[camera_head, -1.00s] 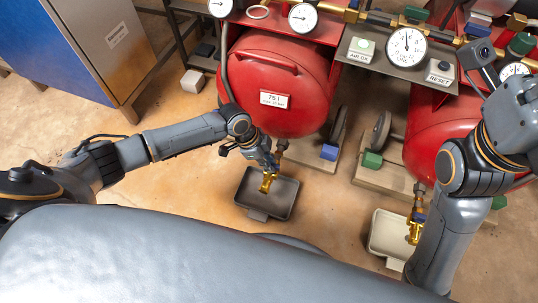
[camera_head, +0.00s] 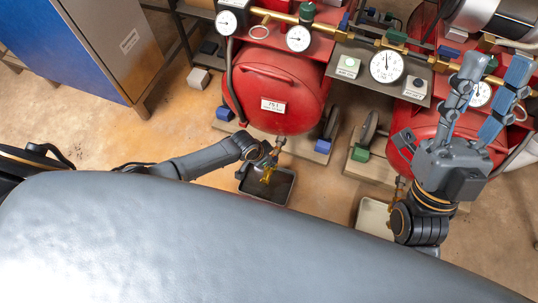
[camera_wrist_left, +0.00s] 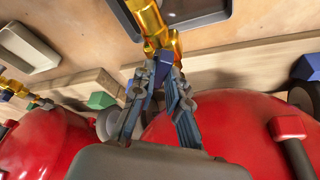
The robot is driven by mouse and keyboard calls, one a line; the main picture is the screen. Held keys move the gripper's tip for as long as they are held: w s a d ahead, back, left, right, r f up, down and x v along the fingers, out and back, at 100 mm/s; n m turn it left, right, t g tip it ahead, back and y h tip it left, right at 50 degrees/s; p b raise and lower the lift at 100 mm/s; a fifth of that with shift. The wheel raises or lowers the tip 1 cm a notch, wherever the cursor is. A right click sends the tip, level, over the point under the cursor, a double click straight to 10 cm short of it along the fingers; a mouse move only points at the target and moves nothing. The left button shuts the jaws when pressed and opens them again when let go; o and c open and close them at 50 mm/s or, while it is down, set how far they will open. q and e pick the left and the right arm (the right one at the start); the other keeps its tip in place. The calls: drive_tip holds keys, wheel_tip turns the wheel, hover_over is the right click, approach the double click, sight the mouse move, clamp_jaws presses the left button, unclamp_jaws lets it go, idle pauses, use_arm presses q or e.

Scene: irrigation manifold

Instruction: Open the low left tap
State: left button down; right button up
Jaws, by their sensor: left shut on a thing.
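The low left tap is brass (camera_head: 267,176) and hangs below the front of the left red tank (camera_head: 275,85). It shows large at the top of the left wrist view (camera_wrist_left: 153,25). My left gripper (camera_head: 266,162) is at this tap. In the left wrist view my left gripper's fingers (camera_wrist_left: 160,82) are closed on the tap's blue handle (camera_wrist_left: 155,98), which is mostly hidden between them. My right gripper (camera_head: 494,75) is open and empty, fingers spread, in front of the right red tank (camera_head: 402,140).
A dark tray (camera_head: 286,190) lies under the left tap and a pale tray (camera_head: 373,217) under the right one. Gauges (camera_head: 387,66) and brass pipework run above the tanks. A blue and steel cabinet (camera_head: 118,45) stands at the left.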

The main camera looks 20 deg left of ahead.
use_arm(q)
drive_tip(key=shift+s+d+r+n+p, duration=0.1)
drive_tip(key=shift+s+r+n+p, duration=0.05)
drive_tip(key=shift+n+p, duration=0.45)
drive_tip(key=shift+n+t+y+p, duration=0.3)
drive_tip(key=shift+n+y+p, duration=0.1)
drive_tip(key=shift+n+p, duration=0.3)
use_arm(e)
drive_tip(key=w+a+f+g+h, duration=0.1)
drive_tip(key=w+f+g+h, duration=0.2)
drive_tip(key=w+f+g, duration=0.5)
use_arm(q)
drive_tip(key=shift+d+n+y+p, duration=0.1)
drive_tip(key=shift+n+y+p, duration=0.2)
drive_tip(key=shift+n+p, duration=0.5)
drive_tip(key=shift+d+n+y+p, duration=0.1)
drive_tip(key=shift+n+y+p, duration=0.3)
drive_tip(key=shift+n, duration=0.7)
drive_tip(key=shift+n+y, duration=0.3)
drive_tip(key=shift+n, duration=0.3)
use_arm(e)
wheel_tip(320, 180, down, 13)
drive_tip(key=d+g+h, duration=0.2)
drive_tip(key=g, duration=0.5)
drive_tip(key=shift+s, duration=0.1)
drive_tip(key=shift+r, duration=0.1)
use_arm(q)
drive_tip(key=c, duration=1.3)
unclamp_jaws()
drive_tip(key=shift+c, duration=0.2)
